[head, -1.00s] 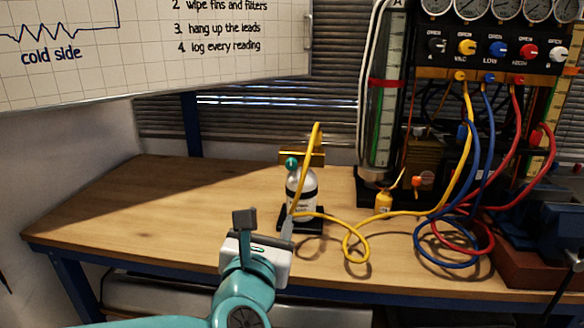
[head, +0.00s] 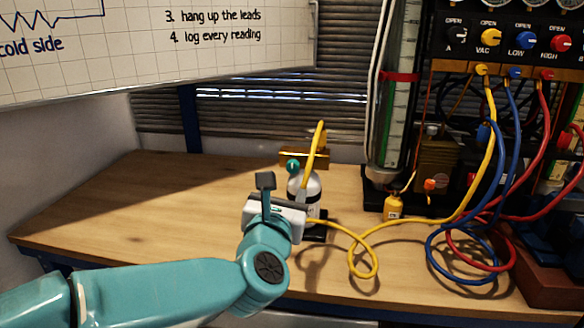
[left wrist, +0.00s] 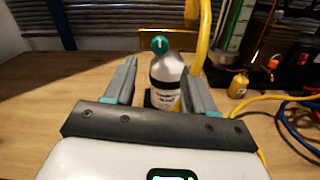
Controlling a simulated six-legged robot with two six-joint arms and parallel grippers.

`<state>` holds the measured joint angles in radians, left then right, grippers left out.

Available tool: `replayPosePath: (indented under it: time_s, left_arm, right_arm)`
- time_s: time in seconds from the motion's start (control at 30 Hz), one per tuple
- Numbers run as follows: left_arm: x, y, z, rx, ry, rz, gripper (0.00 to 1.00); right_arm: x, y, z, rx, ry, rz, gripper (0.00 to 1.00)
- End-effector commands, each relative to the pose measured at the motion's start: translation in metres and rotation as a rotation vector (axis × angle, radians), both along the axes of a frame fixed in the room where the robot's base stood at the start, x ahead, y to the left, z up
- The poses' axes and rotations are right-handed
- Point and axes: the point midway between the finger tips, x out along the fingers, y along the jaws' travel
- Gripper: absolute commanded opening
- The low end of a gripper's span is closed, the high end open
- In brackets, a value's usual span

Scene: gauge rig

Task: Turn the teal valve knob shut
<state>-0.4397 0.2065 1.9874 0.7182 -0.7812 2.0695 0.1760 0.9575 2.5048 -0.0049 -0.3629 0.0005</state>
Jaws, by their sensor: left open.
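The teal valve knob (head: 293,166) sits on top of a small grey-white bottle (head: 310,190) with a dark band, standing on a black base on the bench. The knob also shows in the left wrist view (left wrist: 159,45), with a pale mark on its face. My left gripper (head: 285,192) is in front of the bottle and hides part of it. In the left wrist view its two fingers (left wrist: 158,80) are apart and empty, with the bottle seen beyond and between them. The knob appears just above the fingertips, not touched. My right gripper is not in view.
A yellow hose (head: 362,255) rises beside the bottle and loops over the bench to the gauge panel (head: 500,42) at right. Blue (head: 432,250) and red hoses hang there. A small yellow bottle (head: 393,207) stands nearby. The bench's left side (head: 130,205) is clear.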

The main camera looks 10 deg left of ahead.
Motion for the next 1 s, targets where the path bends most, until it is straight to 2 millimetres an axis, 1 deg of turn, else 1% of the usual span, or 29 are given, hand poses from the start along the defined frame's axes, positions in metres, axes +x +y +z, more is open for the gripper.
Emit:
replayPosePath:
  time_s: [0.03, 0.2, 0.3, 0.4, 0.57, 0.8, 0.87, 0.9, 0.97, 1.0]
  left_arm:
    - [0.014, 0.001, -0.001, 0.000, 0.004, 0.003, 0.55]
    - [0.052, 0.003, 0.000, -0.001, 0.002, 0.002, 0.55]
    - [0.070, 0.003, 0.000, 0.000, 0.002, 0.001, 0.55]
    - [0.082, 0.004, 0.000, -0.001, 0.002, 0.000, 0.55]
    - [0.091, 0.005, -0.001, 0.000, 0.001, 0.000, 0.55]
    - [0.092, 0.005, -0.001, -0.001, 0.001, 0.000, 0.55]
    - [0.092, 0.005, -0.001, -0.001, 0.001, 0.000, 0.35]
    - [0.092, 0.005, -0.001, -0.001, 0.001, 0.000, 0.22]
    - [0.092, 0.005, -0.001, -0.001, 0.001, 0.000, 0.03]
    - [0.091, 0.005, -0.001, -0.001, 0.001, 0.000, 0.00]
  right_arm:
    - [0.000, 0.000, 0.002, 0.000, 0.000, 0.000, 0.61]
    - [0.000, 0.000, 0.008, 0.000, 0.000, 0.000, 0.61]
    - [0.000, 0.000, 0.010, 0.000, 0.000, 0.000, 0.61]
    - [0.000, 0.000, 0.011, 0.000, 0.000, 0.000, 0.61]
    - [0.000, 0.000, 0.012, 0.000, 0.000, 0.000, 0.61]
    - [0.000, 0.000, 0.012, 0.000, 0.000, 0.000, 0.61]
    - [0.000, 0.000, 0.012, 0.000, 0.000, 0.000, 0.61]
    - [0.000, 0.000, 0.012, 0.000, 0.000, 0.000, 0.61]
    - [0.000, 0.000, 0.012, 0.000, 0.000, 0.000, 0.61]
    - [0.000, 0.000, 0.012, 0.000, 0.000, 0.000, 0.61]
